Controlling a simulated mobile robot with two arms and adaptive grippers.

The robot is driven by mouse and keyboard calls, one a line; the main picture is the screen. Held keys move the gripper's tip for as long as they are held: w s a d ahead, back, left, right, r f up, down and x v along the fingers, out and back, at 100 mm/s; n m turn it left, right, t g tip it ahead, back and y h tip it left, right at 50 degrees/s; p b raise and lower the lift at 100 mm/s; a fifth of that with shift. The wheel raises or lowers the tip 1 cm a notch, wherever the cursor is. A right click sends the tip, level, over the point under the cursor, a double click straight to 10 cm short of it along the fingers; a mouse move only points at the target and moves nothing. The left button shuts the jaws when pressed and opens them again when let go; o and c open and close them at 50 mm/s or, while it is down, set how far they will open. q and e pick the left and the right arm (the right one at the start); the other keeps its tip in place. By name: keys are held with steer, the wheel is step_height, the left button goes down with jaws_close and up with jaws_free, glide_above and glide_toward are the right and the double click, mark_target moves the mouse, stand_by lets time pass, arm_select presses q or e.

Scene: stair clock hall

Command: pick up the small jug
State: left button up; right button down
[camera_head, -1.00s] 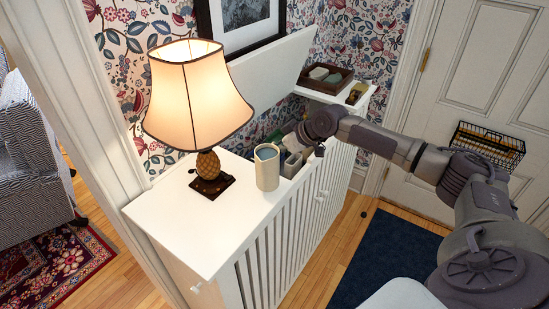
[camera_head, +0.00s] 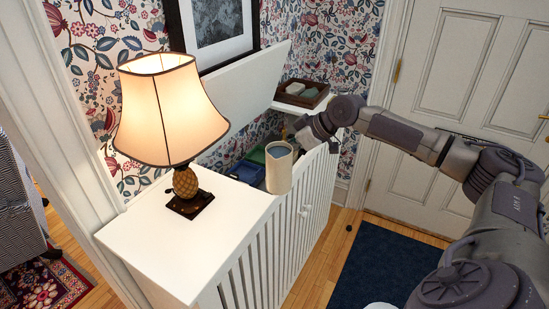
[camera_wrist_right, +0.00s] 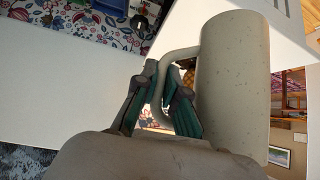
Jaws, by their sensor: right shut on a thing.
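The small jug (camera_head: 279,168) is a speckled cream cylinder, upright in the head view over the cabinet's front edge, and it looks raised off the top. In the right wrist view the jug (camera_wrist_right: 235,85) fills the right side. Its handle (camera_wrist_right: 172,60) runs between the two green-edged fingers of my right gripper (camera_wrist_right: 168,85). My right gripper (camera_head: 302,139) is shut on the handle, on the jug's far right side in the head view. My left gripper is not in view.
A lit lamp (camera_head: 170,110) with a pineapple base stands on the white cabinet top (camera_head: 145,232). Beside it the cabinet is open, its lid (camera_head: 245,92) raised, with blue and green things inside. A brown tray (camera_head: 303,94) sits at the far end. A blue rug (camera_head: 375,260) lies right.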

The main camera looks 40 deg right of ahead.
steer(key=shift+s+d+r+b, duration=0.6)
steer(key=shift+s+d+r, duration=0.45)
steer(key=shift+d+r, duration=0.1)
